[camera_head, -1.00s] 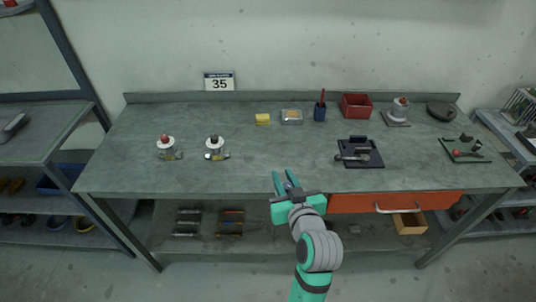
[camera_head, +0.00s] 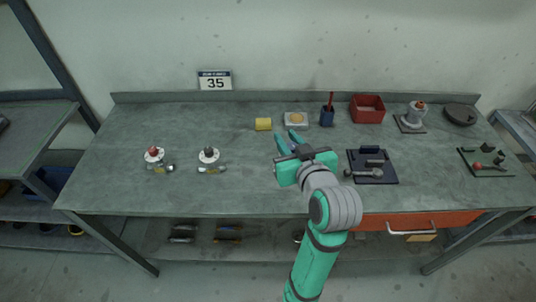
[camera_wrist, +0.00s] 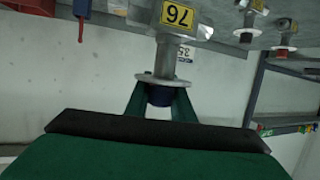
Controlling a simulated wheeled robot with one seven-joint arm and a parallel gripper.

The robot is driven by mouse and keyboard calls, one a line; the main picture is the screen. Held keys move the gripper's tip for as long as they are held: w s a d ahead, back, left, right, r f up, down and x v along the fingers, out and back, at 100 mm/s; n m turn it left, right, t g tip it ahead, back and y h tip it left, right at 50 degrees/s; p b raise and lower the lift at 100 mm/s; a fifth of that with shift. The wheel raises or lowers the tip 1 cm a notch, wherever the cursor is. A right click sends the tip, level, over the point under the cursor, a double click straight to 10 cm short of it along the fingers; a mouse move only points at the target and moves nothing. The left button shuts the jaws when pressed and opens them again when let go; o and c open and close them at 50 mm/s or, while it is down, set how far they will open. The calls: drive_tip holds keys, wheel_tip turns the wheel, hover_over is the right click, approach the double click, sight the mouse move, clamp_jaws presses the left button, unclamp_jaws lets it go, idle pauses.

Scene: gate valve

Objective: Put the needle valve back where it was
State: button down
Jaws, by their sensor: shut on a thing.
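My gripper (camera_head: 290,137) is over the middle of the workbench (camera_head: 240,190), fingers pointing to the back wall. In the wrist view my gripper (camera_wrist: 160,100) is shut on the dark blue knob (camera_wrist: 159,95) of a grey valve (camera_wrist: 166,55), which I take as the needle valve. It has a pale disc and a yellow number tag. The wrist view appears upside down. In the head view my gripper mostly hides the held valve. Two similar valves stand on the bench at left, one with a red knob (camera_head: 154,151) and one with a black knob (camera_head: 208,151).
A dark plate with parts (camera_head: 389,178) lies right of my gripper. Bench between the black-knobbed valve and my gripper is clear.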

drive_tip(key=shift+w+a+f, duration=1)
drive_tip(key=shift+w+f, duration=1)
drive_tip(key=shift+f, duration=0.15)
drive_tip(key=shift+w+a+f, duration=1.05)
drive_tip(key=shift+w+f, duration=0.95)
drive_tip(key=shift+f, duration=0.1)
drive_tip(key=shift+w+a+f, duration=1)
drive_tip(key=shift+w+f, duration=1)
drive_tip(key=shift+f, duration=0.15)
drive_tip(key=shift+f, duration=0.1)
drive_tip(key=c, duration=1.5)
unclamp_jaws()
drive_tip(key=shift+f, duration=0.1)
drive_tip(key=shift+r, duration=0.2)
drive_tip(key=v, duration=1.2)
drive_tip(key=shift+s, duration=0.1)
